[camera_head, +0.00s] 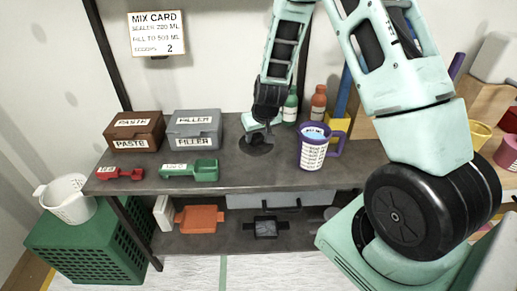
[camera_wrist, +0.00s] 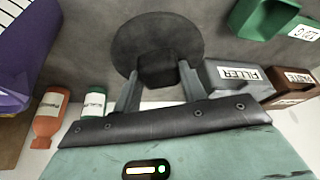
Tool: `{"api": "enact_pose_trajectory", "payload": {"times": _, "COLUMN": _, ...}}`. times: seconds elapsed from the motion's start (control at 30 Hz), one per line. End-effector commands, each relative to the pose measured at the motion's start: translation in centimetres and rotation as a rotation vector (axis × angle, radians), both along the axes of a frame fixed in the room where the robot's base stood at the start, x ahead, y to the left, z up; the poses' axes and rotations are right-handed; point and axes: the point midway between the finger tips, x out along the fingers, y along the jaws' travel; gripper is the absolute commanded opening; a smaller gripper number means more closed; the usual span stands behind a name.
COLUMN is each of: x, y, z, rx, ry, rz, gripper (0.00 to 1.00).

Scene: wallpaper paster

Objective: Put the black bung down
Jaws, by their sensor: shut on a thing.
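The black bung (camera_head: 257,148) is a dark disc with a raised block grip on top. In the wrist view the bung (camera_wrist: 158,45) sits between the fingers of my gripper (camera_wrist: 158,75), which are shut on its block. In the head view my gripper (camera_head: 258,128) is over the middle of the grey bench top, with the bung below it. The bung is at or very close to the bench surface; I cannot tell whether it touches. Part of it is hidden by my gripper.
A purple measuring jug (camera_head: 313,148) stands close on the right. A grey filler box (camera_head: 194,130) and brown paste box (camera_head: 136,131) stand to the left, with green (camera_head: 190,170) and red (camera_head: 120,173) scoops before them. Green (camera_head: 290,106) and orange (camera_head: 319,103) bottles stand behind. The bench front is clear.

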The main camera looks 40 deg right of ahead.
Motion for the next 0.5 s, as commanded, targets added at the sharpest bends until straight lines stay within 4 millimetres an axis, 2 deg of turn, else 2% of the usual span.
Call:
{"api": "enact_pose_trajectory", "payload": {"times": 0.1, "x": -0.1, "y": 0.0, "z": -1.8, "rx": 0.002, "ry": 0.003, "rz": 0.0, "gripper": 0.14}}
{"api": "enact_pose_trajectory", "payload": {"times": 0.27, "x": 0.0, "y": 0.0, "z": -2.9, "rx": -0.001, "ry": 0.0, "rz": 0.002, "gripper": 0.14}}
{"api": "enact_pose_trajectory", "payload": {"times": 0.5, "x": 0.0, "y": 0.0, "z": -6.0, "rx": 0.0, "ry": 0.001, "rz": 0.001, "gripper": 0.14}}
